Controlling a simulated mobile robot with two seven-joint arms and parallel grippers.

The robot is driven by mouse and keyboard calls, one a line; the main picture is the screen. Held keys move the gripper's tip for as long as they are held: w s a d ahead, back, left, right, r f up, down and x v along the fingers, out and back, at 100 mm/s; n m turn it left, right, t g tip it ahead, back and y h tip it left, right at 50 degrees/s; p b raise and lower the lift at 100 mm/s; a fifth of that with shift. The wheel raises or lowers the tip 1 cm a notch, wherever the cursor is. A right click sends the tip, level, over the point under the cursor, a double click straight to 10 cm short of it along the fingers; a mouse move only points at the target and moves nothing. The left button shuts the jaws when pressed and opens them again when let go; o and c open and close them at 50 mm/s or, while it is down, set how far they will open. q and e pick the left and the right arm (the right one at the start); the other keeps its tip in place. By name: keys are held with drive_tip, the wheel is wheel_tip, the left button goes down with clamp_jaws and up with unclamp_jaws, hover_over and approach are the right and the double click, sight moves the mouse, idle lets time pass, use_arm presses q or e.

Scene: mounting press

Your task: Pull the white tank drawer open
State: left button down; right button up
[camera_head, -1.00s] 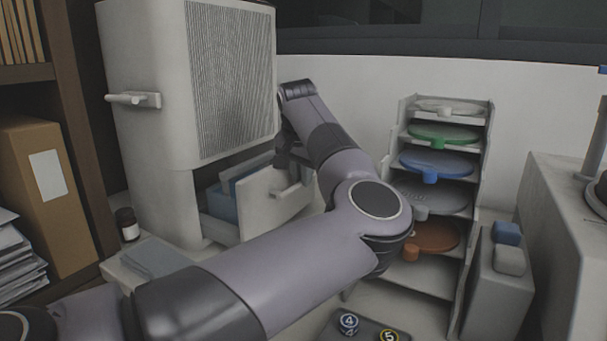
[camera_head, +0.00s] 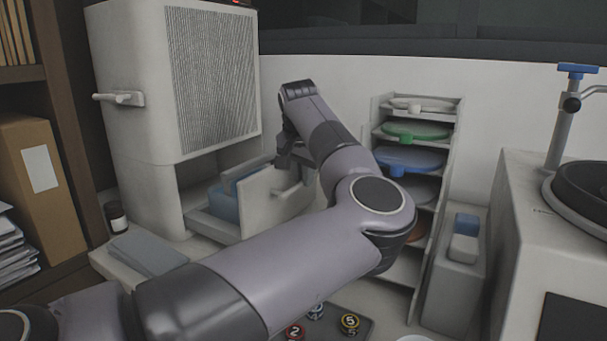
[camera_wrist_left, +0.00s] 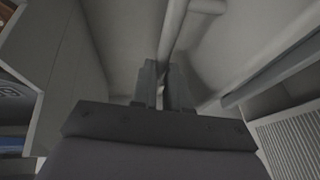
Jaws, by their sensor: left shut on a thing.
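The white tank drawer (camera_head: 270,205) sticks out of the opening low in the tall white cabinet (camera_head: 135,130). A blue tank (camera_head: 226,205) sits inside it, partly hidden by the drawer front. My left gripper (camera_head: 287,166) is at the top of the drawer front, by its handle; my arm hides part of the contact. In the left wrist view, the two dark fingers (camera_wrist_left: 170,85) are close together on a pale bar, the drawer handle (camera_wrist_left: 172,40). My right gripper is not in view.
A rack of coloured discs (camera_head: 412,158) stands right of my arm. A grey box with a blue-topped block (camera_head: 455,265) is beside it. Numbered round pieces (camera_head: 349,322) lie in front. A small dark jar (camera_head: 115,217) and folded cloth (camera_head: 148,254) lie left.

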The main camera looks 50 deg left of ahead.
use_arm(q)
drive_tip(key=shift+w+r, duration=0.1)
drive_tip(key=shift+r, duration=0.1)
drive_tip(key=c, duration=1.1)
unclamp_jaws()
drive_tip(key=shift+f, duration=0.1)
drive_tip(key=v, duration=0.7)
drive_tip(key=shift+d, duration=0.1)
